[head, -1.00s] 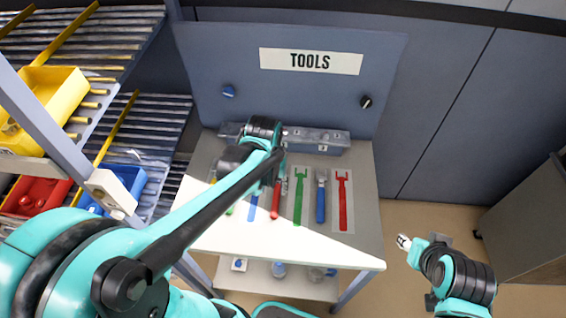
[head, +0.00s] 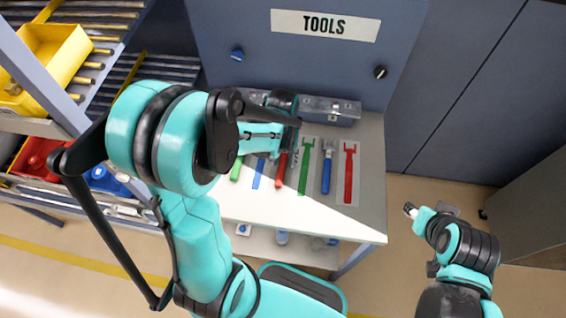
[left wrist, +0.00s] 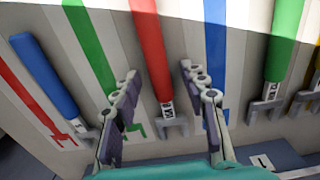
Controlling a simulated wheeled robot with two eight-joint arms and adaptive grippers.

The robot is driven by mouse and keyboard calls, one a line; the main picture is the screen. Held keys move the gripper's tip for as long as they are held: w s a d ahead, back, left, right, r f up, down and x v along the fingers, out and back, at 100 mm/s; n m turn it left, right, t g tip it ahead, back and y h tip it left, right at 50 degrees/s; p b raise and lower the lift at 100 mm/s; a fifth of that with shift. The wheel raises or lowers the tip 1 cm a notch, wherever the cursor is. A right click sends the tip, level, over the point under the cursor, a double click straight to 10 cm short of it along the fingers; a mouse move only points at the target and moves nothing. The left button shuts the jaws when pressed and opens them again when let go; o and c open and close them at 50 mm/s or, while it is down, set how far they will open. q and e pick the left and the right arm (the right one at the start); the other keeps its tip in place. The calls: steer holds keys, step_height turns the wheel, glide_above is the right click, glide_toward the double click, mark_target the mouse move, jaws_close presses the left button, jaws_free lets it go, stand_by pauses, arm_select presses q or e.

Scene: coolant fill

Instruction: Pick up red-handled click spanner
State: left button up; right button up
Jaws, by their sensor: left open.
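The red-handled click spanner (head: 280,171) lies on the tool table, between a blue outline and a green outline. In the left wrist view its red handle (left wrist: 149,38) points to the top and its metal jaw end faces my gripper. My left gripper (left wrist: 160,76) is open, one finger on either side of the spanner near where handle meets metal. I see no grip on it, and cannot tell the height above it. In the head view my left gripper (head: 291,140) is over the spanner's far end, partly hidden by my arm. My right gripper (head: 411,210) is off the table's right side, its jaws unclear.
A blue-handled tool (head: 326,168) and a green-handled tool (left wrist: 282,45) lie on either side, with painted outlines between. A grey rack (head: 338,108) stands along the table's back, below the TOOLS panel (head: 325,25). The table's front strip is bare.

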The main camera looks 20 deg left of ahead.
arm_select(q)
jaws_close()
steer(key=shift+r, duration=0.1)
